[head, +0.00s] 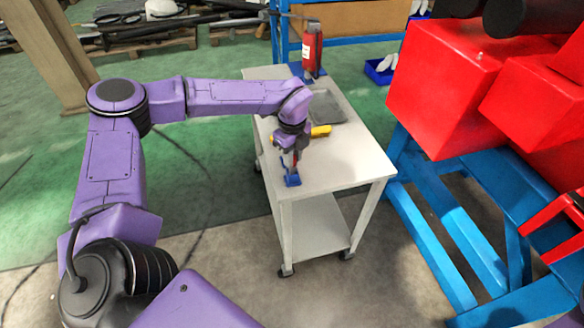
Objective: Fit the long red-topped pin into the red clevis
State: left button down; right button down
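My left gripper (292,165) points down over the near left part of the grey cart's top (345,165). Its fingers are at a small blue block (292,181) on the cart. A thin red piece (297,158) shows between the fingers; it may be the red top of the long pin, but the gripper hides most of it. I cannot tell whether the fingers grip it. An upright red part (312,50) with a pale label stands on a blue base at the cart's far end; I cannot tell whether it is the red clevis. My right gripper is out of view.
A yellow-handled thing (320,131) and a dark grey mat (327,106) lie beside the gripper. Large red machine parts (445,85) on a blue frame (432,225) stand close on the right. The cart's near right top is clear.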

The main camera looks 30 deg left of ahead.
pick_arm(q)
jog(key=shift+r+p, duration=2.4)
jog(key=shift+r, duration=1.15)
